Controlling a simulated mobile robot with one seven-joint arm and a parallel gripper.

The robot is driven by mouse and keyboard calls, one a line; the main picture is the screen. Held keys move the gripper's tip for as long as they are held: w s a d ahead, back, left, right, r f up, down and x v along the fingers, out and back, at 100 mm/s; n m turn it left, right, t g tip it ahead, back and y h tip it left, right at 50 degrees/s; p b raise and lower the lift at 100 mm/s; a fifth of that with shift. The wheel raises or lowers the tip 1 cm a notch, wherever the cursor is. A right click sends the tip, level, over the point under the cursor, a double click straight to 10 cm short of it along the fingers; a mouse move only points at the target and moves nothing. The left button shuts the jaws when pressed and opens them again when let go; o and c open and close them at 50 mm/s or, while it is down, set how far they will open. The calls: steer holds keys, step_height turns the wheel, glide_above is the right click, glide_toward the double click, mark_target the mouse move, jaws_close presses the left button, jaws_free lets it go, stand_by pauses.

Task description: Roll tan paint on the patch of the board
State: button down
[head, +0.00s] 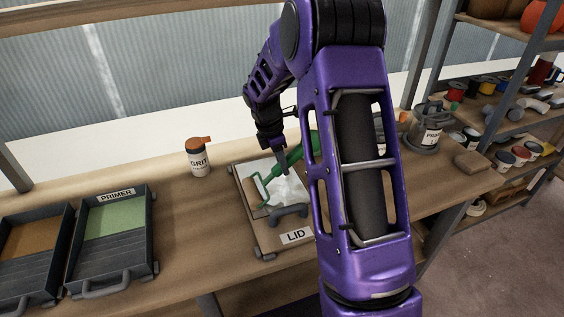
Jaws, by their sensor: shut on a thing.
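The board (262,242), labelled LID, lies on the workbench in the middle of the head view. Its top carries a whitish grey patch (290,188), with a tan-brown area at the patch's left side. My gripper (284,170) is shut on the green paint roller (299,154) above the board. The roller's green frame reaches down and left over the patch. I cannot tell for certain whether its head touches the surface. A tray with tan-brown paint (30,240) stands at the far left, cut by the picture edge. My arm hides the board's right side.
A tray labelled PRIMER (112,240) with green paint stands left of the board. A GRIT shaker (198,158) stands behind. A grey pot (427,130) stands right of my arm. Shelves (510,112) with jars fill the right. Bench between the PRIMER tray and board is clear.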

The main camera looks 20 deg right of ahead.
mark_target(298, 159)
steer(key=shift+d+f, duration=0.1)
steer(key=d+p, duration=0.1)
steer(key=d, duration=0.3)
steer(key=shift+d+p, duration=0.15)
steer(key=shift+p, duration=0.15)
steer(key=shift+d, duration=0.15)
steer(key=shift+d+f+p, duration=0.1)
steer(key=shift+d+p, duration=0.25)
steer(key=shift+d, duration=2.05)
steer(key=d, duration=0.4)
steer(key=shift+d, duration=0.35)
